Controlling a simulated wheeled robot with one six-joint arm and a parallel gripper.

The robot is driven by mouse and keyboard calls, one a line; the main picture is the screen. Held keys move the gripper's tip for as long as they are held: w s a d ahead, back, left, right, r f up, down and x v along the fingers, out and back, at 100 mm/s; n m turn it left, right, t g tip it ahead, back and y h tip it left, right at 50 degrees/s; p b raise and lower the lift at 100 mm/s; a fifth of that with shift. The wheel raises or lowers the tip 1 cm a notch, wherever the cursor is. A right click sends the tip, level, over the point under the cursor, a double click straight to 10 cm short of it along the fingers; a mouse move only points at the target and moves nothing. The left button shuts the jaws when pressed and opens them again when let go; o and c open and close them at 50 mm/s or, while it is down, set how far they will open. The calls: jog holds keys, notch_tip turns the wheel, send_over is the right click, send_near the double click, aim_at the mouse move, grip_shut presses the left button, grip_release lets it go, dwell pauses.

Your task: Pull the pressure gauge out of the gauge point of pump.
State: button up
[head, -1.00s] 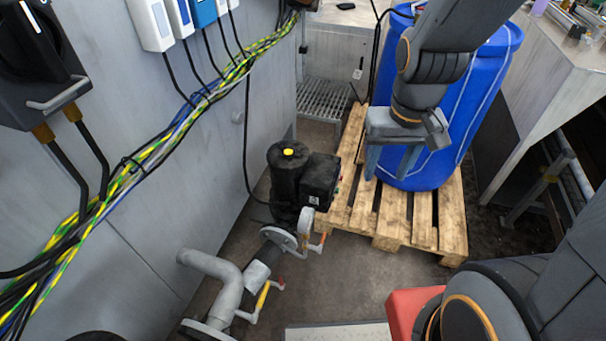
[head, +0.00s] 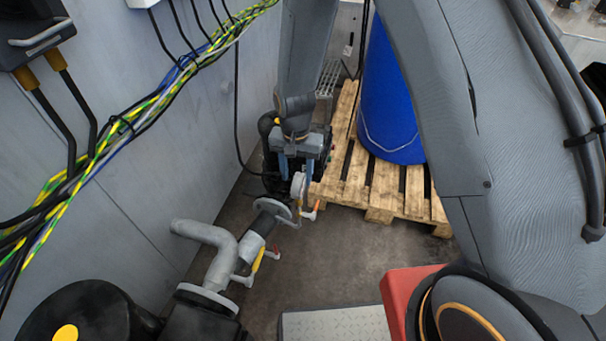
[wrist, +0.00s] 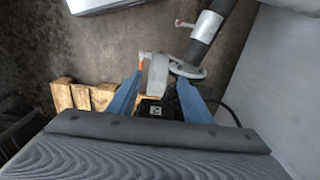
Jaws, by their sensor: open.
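The pressure gauge (head: 298,186) looks like a pale round disc at the front of the black pump (head: 270,160), near a pipe flange. In the wrist view the pale gauge (wrist: 157,74) shows between the tips of my two blue fingers. My gripper (head: 296,176) is open, pointing down over the pump, with its fingers on either side of the gauge. In the wrist view, a finger of my gripper (wrist: 160,82) is close to the gauge's left edge; I cannot tell whether it touches. My gripper and arm hide much of the pump and the gauge point.
A grey pipe (head: 205,235) with a yellow-handled valve (head: 258,260) runs toward the front. A small valve with an orange handle (head: 315,210) sits beside the gauge. A blue barrel (head: 390,100) stands on a wooden pallet (head: 380,200) at right. A cabinet wall with cables borders the left.

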aim_at(299, 190)
jog(key=shift+d+f+p, duration=0.15)
jog(key=shift+f+p, duration=0.2)
jog(key=shift+f, duration=1.5)
jog(key=shift+d+f+p, duration=0.1)
jog(key=shift+f+p, duration=0.25)
jog(key=shift+f, duration=1.5)
jog(key=shift+c, duration=0.2)
grip_shut()
